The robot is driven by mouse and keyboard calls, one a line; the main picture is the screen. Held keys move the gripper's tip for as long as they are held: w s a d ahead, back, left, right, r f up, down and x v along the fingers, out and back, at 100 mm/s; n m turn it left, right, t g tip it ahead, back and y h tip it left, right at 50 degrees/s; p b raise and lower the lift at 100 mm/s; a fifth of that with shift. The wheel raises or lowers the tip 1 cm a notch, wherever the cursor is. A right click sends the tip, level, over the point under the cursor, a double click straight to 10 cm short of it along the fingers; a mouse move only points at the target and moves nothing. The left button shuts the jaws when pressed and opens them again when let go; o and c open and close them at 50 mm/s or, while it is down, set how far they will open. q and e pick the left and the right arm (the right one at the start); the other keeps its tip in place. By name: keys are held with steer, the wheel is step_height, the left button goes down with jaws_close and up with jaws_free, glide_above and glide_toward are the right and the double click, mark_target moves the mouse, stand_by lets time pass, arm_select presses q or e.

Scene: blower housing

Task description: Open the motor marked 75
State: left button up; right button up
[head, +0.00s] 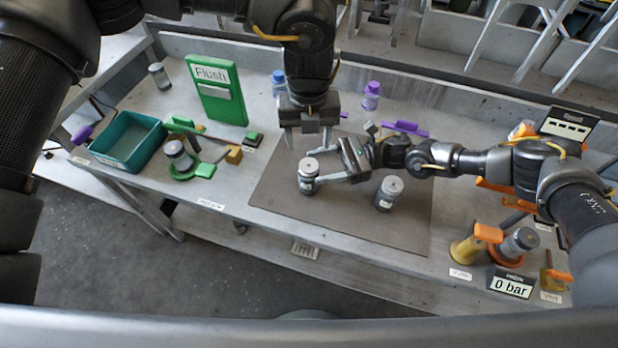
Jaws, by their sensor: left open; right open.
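Two grey cylindrical motors stand upright on the brown mat (275,197): a left motor (307,184) and a right motor (385,199). Any number on them is too small to read, so I cannot tell which is marked 75. My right gripper (324,174) is open and low over the mat, its fingers beside the left motor; I cannot tell whether they touch it. My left gripper (308,142) is open, pointing down and empty, behind the left motor. Another grey cylinder (179,157) sits in a green fixture, and one (517,245) in an orange fixture.
A teal bin (127,142) and a green "Flush" panel (217,92) stand at the left. Blue-capped (279,84) and purple-capped (371,97) bottles stand behind my grippers. A "0 bar" display (511,286) is at right. The mat's front is clear.

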steer(key=shift+x, duration=1.7)
steer(key=c, duration=1.1)
arm_select(q)
steer(key=shift+o, duration=0.4)
arm_select(e)
steer(key=shift+c, duration=0.7)
arm_select(q)
steer(key=shift+s+d, duration=0.1)
steer(key=shift+d, duration=0.1)
step_height(320, 180, up, 4)
steer(key=n, duration=0.5)
glide_above(309, 164)
step_height(309, 164, down, 12)
steer(key=shift+r, duration=0.1)
